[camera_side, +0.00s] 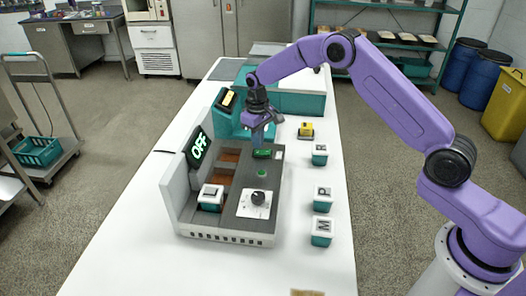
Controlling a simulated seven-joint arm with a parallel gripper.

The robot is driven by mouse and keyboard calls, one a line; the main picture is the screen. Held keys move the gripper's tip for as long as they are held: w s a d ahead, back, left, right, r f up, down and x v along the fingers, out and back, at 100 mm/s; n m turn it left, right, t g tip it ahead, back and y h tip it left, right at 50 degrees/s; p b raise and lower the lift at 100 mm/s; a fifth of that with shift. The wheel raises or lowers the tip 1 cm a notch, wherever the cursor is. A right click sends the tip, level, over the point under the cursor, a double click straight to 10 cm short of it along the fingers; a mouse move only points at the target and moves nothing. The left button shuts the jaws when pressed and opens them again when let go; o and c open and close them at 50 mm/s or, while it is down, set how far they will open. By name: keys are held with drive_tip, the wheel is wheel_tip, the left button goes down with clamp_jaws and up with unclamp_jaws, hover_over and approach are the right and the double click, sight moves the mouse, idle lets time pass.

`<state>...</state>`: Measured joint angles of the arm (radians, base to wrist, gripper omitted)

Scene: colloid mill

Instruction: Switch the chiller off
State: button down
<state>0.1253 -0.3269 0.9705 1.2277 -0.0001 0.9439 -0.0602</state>
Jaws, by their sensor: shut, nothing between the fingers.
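A grey machine (225,236), which may be the chiller, stands on the white table.
A cube marked L (210,197) sits in a bay of the machine. Cubes marked P (323,198) and M (321,231) and another lettered cube (319,154) stand to its right. A yellow-topped block (306,130) and a teal unit (228,124) are behind. The front table is mostly clear.

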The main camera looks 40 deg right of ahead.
sight(258, 152)
drive_tip(key=shift+r, duration=2.6)
